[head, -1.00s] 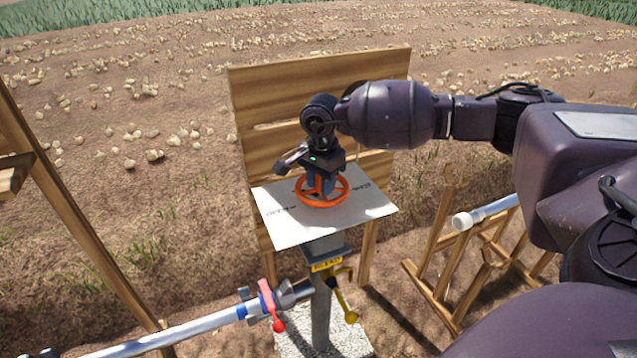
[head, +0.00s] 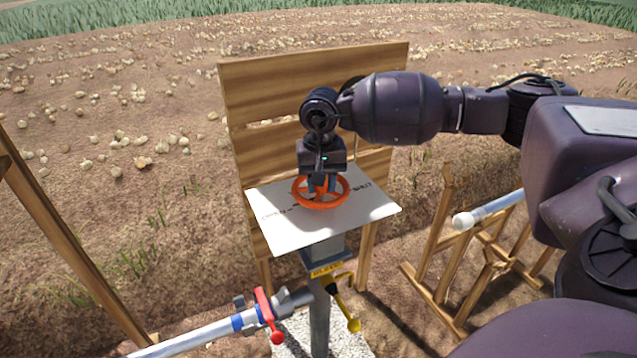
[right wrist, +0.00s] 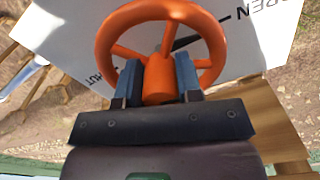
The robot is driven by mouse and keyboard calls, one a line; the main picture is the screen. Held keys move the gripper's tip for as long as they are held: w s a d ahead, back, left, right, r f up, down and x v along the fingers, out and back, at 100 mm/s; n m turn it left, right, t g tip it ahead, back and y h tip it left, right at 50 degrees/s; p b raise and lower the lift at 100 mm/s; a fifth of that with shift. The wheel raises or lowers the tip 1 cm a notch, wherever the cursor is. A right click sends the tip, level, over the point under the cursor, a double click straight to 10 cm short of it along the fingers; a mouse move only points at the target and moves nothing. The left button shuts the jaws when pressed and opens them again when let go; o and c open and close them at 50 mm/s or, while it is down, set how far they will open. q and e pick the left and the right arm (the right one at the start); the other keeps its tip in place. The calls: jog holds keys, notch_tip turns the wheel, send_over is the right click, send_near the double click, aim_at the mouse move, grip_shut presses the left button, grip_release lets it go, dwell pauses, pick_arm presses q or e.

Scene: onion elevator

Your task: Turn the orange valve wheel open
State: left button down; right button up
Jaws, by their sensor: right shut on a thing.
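The orange valve wheel (head: 342,201) lies flat above a white plate (head: 290,229) lettered OPEN and SHUT, on a grey post. It also shows in the right wrist view (right wrist: 108,33), with its spokes, thick hub and a dark pointer on the plate beneath. My right gripper (head: 320,184) points down onto the wheel from above. In the right wrist view (right wrist: 160,82) its two blue-grey fingers sit inside the rim, on both sides of the hub, shut on it. The lower part of the hub is hidden by the gripper. My left gripper is not in view.
A wooden board (head: 270,90) stands close behind the plate. Below the wheel are a pipe (head: 195,335) with a red lever (head: 267,314) and a yellow lever (head: 345,303). A wooden rack (head: 440,270) holding a pipe stands at the right.

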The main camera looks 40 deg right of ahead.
jog(key=shift+n, duration=0.4)
jog(key=o, duration=0.6)
jog(key=shift+o, duration=0.3)
jog(key=shift+r, duration=0.1)
notch_tip(320, 180, up, 10)
jog(key=shift+f+p, duration=0.1)
jog(key=shift+p, duration=0.45)
jog(key=shift+r, duration=0.4)
